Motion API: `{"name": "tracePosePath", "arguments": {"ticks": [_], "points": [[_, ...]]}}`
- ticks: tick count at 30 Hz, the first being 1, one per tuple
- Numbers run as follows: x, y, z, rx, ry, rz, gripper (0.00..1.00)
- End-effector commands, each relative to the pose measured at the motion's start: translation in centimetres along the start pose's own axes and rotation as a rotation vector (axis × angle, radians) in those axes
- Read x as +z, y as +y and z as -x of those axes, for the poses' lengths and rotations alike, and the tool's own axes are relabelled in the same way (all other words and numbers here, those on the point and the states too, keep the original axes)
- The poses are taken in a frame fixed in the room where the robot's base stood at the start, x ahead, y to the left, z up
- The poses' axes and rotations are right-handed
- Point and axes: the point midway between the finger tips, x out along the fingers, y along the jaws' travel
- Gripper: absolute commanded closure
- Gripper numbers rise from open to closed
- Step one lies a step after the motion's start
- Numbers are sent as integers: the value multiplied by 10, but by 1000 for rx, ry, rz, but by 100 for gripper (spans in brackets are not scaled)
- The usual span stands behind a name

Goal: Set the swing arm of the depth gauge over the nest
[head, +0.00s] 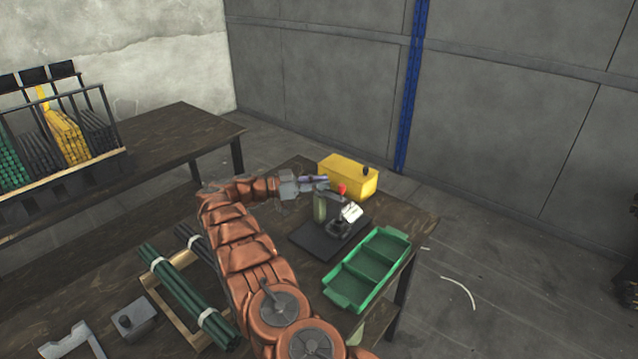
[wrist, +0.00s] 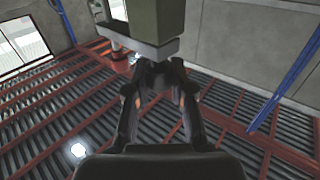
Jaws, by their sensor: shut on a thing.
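The depth gauge stands on a dark base plate (head: 308,240) on the table, with an upright greenish post (head: 320,207). A red knob (head: 342,188) shows beside the post top. A small dark fixture, seemingly the nest (head: 338,229), sits on the plate to the right of the post, with a tilted white piece (head: 352,212) by it. My gripper (head: 318,181) is at the post's top. In the wrist view its fingers (wrist: 157,72) are shut on the grey bar, seemingly the swing arm (wrist: 150,48), below a greenish block. The exact contact is partly hidden.
A yellow box (head: 345,177) with a black knob stands just behind the gauge. A green divided tray (head: 341,290) lies at the table's right front. Green rods (head: 185,290) on a wooden frame lie left of my arm. A rack of bars (head: 60,140) stands at far left.

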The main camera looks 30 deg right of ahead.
Motion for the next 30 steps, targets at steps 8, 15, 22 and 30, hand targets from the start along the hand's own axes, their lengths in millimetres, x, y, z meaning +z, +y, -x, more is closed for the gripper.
{"name": "tracePosePath", "arguments": {"ticks": [8, 15, 22, 30], "points": [[-1, 0, -2, 3, 2, 0, 100], [-1, 0, -1, 2, 2, 0, 55], [0, 0, -1, 1, 1, 0, 51], [-11, 0, -2, 2, 0, -1, 51]]}}
